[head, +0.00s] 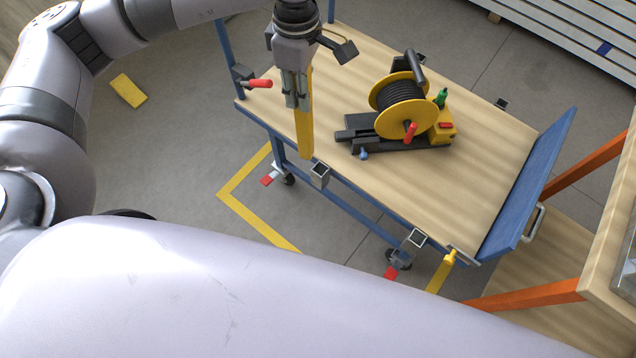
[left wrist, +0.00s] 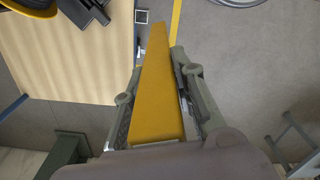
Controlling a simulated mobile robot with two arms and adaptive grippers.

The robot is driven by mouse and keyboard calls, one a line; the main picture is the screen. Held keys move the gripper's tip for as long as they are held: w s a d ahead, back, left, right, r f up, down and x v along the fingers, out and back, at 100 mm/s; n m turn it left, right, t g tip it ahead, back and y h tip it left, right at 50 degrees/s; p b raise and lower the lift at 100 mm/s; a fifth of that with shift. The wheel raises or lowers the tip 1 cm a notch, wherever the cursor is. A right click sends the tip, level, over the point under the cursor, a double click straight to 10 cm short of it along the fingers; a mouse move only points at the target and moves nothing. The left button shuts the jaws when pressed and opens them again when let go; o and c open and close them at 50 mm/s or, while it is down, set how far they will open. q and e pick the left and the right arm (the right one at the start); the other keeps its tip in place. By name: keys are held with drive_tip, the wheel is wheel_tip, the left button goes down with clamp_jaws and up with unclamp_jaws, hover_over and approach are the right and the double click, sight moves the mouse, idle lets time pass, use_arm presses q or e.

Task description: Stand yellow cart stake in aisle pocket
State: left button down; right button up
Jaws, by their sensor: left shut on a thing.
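My left gripper (head: 297,103) is shut on the yellow stake (head: 304,138), which hangs roughly upright over the near long edge of the cart (head: 480,150). The left wrist view also shows the stake (left wrist: 157,95) between the fingers. Its lower end appears just up and left of an open square pocket (head: 320,171) on that edge. Whether they touch, and the height gap, I cannot tell. A second square pocket (head: 416,238) sits further right along the same edge. Neither visible pocket holds a stake. My right gripper is not in view.
A cable reel (head: 399,103) with a black and yellow base stands on the deck. A blue end panel (head: 530,190) closes the cart's right end. A red-handled clamp (head: 258,84) is at the left corner. A yellow block (head: 128,91) lies on the floor. An orange-legged table (head: 540,295) stands right.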

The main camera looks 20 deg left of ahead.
use_arm(q)
drive_tip(key=w+d+f+n+b, duration=0.2)
drive_tip(key=w+f+n+b, duration=0.4)
drive_tip(key=n, duration=0.8)
wheel_tip(320, 180, down, 20)
drive_tip(key=p, duration=0.1)
drive_tip(key=shift+s+a+f, duration=0.1)
drive_tip(key=shift+s+f, duration=0.05)
drive_tip(key=shift+f, duration=0.15)
drive_tip(key=c, duration=1.3)
unclamp_jaws()
drive_tip(key=shift+c, duration=0.2)
